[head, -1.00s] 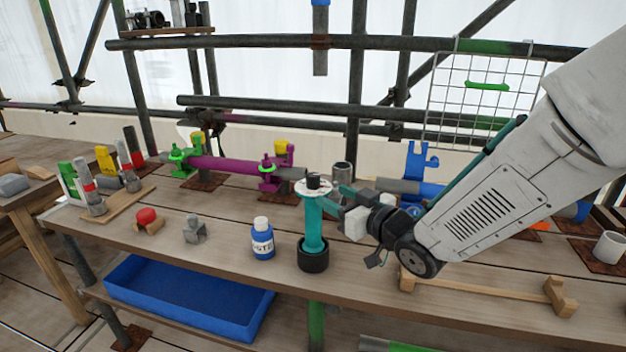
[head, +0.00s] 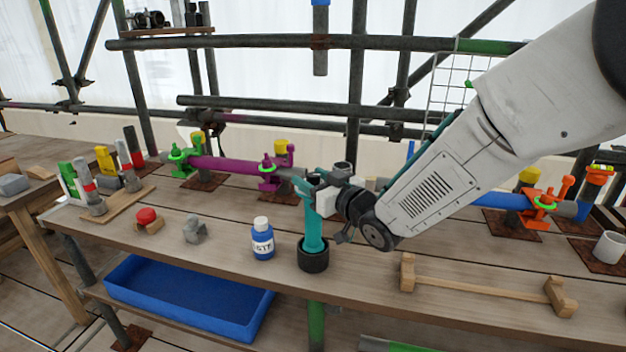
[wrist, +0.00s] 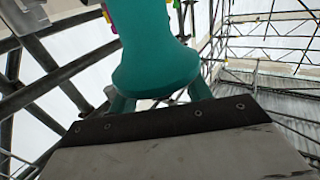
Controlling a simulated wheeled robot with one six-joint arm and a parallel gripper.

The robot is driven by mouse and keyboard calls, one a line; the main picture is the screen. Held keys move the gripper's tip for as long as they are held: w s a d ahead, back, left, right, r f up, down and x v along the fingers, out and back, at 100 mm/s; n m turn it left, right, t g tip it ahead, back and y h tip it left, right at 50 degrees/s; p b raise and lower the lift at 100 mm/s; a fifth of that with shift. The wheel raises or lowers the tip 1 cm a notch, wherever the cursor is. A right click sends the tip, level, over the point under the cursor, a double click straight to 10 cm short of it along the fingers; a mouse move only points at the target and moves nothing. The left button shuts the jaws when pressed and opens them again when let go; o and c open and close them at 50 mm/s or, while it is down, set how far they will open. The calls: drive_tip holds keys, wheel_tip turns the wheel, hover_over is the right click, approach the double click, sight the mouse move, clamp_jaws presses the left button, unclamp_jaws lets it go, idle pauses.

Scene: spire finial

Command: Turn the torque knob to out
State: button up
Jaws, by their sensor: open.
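A teal post (head: 313,228) with a black round foot (head: 313,256) stands upright on the bench. A dark knob (head: 313,179) is at its top, partly hidden by my gripper; its dial and pointer are too small to read. My gripper (head: 316,184) is open at the top of the post, with its teal fingers beside the knob. I cannot tell whether they touch it. In the wrist view a large teal shape (wrist: 155,55) fills the upper middle, between my teal fingers; the knob is not clear there.
A blue-and-white bottle (head: 262,240) stands just left of the post. A wooden rack (head: 480,284) lies to the right. A purple pipe (head: 228,164) with clamps runs behind. A red-topped button (head: 147,216) and a grey fitting (head: 194,230) are further left.

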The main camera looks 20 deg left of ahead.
drive_tip(key=c, duration=0.9)
drive_tip(key=shift+c, duration=0.2)
drive_tip(key=shift+m+t+h, duration=0.3)
drive_tip(key=m+t+h, duration=0.3)
drive_tip(key=t+h, duration=0.1)
drive_tip(key=shift+s+a+m, duration=0.1)
drive_tip(key=shift+m, duration=0.3)
drive_tip(key=m+t+h, duration=0.1)
drive_tip(key=m+h, duration=0.1)
drive_tip(key=h, duration=0.2)
drive_tip(key=m+t+h, duration=0.2)
drive_tip(key=m+h, duration=0.1)
drive_tip(key=h, duration=0.1)
drive_tip(key=m+h, duration=0.3)
drive_tip(key=h, duration=0.1)
drive_tip(key=m+g+h, duration=0.1)
drive_tip(key=m+h, duration=0.1)
drive_tip(key=h, duration=0.2)
drive_tip(key=shift+m+h, duration=0.3)
drive_tip(key=shift+m, duration=0.1)
drive_tip(key=shift+m+g+h, duration=1)
drive_tip(key=shift+m+h, duration=0.15)
drive_tip(key=shift+h, duration=0.4)
drive_tip(key=shift+m+g+h, duration=1)
drive_tip(key=shift+m+h, duration=0.15)
drive_tip(key=shift+h, duration=0.4)
